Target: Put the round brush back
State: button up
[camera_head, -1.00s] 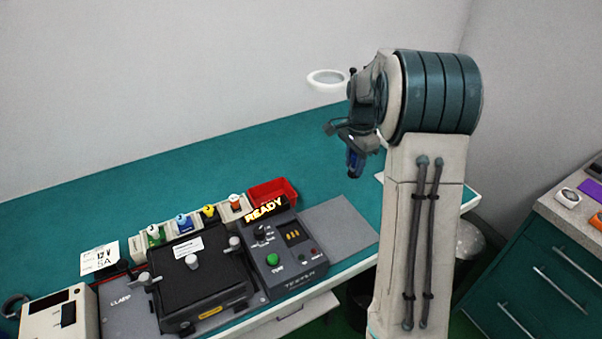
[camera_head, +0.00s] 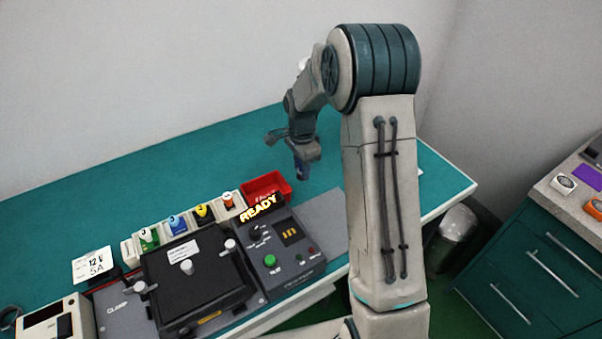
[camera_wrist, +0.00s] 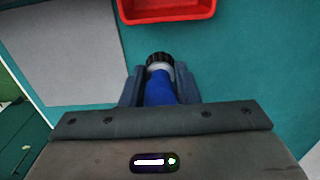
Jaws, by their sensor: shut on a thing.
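My gripper (camera_head: 306,166) is shut on a blue thing, which looks like the round brush (camera_wrist: 160,88). In the wrist view the brush has a blue body, a pale collar and a dark ridged round end pointing away from the wrist. It sits between the two fingers (camera_wrist: 160,86). In the head view the gripper hangs above the teal bench, to the right of and behind an open red bin (camera_head: 281,191). The red bin also shows at the top of the wrist view (camera_wrist: 168,14), apart from the brush.
A test unit reading READY (camera_head: 284,262) and a black clamp fixture (camera_head: 200,285) stand at the bench front. A grey mat (camera_head: 325,222) lies to the right of the unit. The bench behind is clear.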

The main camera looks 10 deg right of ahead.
jog(key=shift+f+p, duration=0.6)
jog(key=shift+f, duration=1.5)
jog(key=shift+f, duration=0.2)
jog(key=o, duration=1)
jog(key=shift+r, duration=0.1)
